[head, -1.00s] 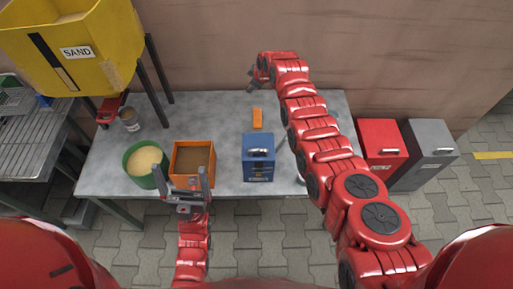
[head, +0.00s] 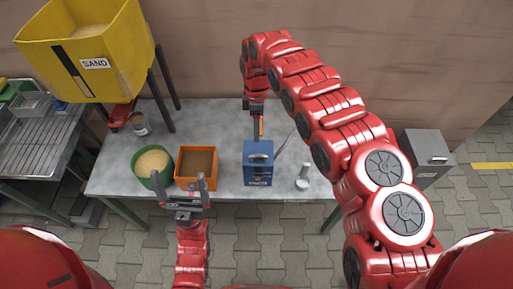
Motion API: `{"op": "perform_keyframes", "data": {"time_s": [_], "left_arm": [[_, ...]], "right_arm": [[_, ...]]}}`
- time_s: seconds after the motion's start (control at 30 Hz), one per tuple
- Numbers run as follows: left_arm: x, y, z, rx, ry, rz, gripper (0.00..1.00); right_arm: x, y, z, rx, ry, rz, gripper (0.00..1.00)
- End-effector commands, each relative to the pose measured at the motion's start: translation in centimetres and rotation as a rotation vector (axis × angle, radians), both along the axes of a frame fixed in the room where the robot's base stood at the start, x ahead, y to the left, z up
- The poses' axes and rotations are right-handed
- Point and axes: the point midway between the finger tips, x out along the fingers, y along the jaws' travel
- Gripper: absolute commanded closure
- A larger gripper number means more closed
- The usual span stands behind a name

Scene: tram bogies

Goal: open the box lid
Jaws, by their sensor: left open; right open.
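A blue box (head: 258,172) with a silver handle (head: 258,158) on its top stands on the grey table (head: 228,130) near the front edge. Its lid looks shut. My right gripper (head: 257,134) points down behind the box, over the spot of a small orange block (head: 261,126), which it partly hides. It is open; I cannot tell whether it touches the block. My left gripper (head: 181,184) is open and empty, in front of the green and orange containers, left of the box.
A green tub of sand (head: 138,179) and an orange bin (head: 211,184) stand left of the box. A small pale object (head: 303,183) lies to its right. A yellow sand hopper (head: 130,65) rises at the back left. A grey cabinet (head: 437,150) stands at the right.

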Motion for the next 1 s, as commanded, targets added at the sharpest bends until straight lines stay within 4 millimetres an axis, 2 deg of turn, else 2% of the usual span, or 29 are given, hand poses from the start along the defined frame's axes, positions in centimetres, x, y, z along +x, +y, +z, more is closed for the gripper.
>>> {"op": "perform_keyframes", "data": {"time_s": [0.03, 0.2, 0.43, 0.63, 0.93, 0.97, 1.0], "left_arm": [[0.0, 0.0, 0.8, 0.000, 0.000, 0.000, 0.00], [0.0, 0.0, 1.9, 0.000, 0.000, 0.000, 0.00], [0.0, 0.0, 2.2, 0.000, 0.000, 0.000, 0.00], [0.0, 0.0, 2.3, 0.000, 0.000, 0.000, 0.00], [0.0, 0.0, 2.3, 0.000, 0.000, 0.000, 0.00], [0.0, 0.0, 2.3, 0.000, 0.000, 0.000, 0.00], [0.0, 0.0, 2.3, 0.000, 0.000, 0.000, 0.00]], "right_arm": [[-0.4, 0.0, -0.9, 0.000, 0.003, 0.001, 0.48], [-1.2, 0.2, -5.0, 0.003, 0.002, 0.003, 0.48], [-1.7, 0.2, -8.7, 0.004, -0.001, 0.001, 0.48], [-1.9, 0.1, -10.0, 0.002, -0.002, 0.000, 0.48], [-2.0, 0.1, -10.2, 0.002, -0.003, 0.000, 0.48], [-2.0, 0.1, -10.2, 0.002, -0.003, 0.000, 0.50], [-2.0, 0.1, -10.2, 0.002, -0.003, 0.000, 0.57]]}}
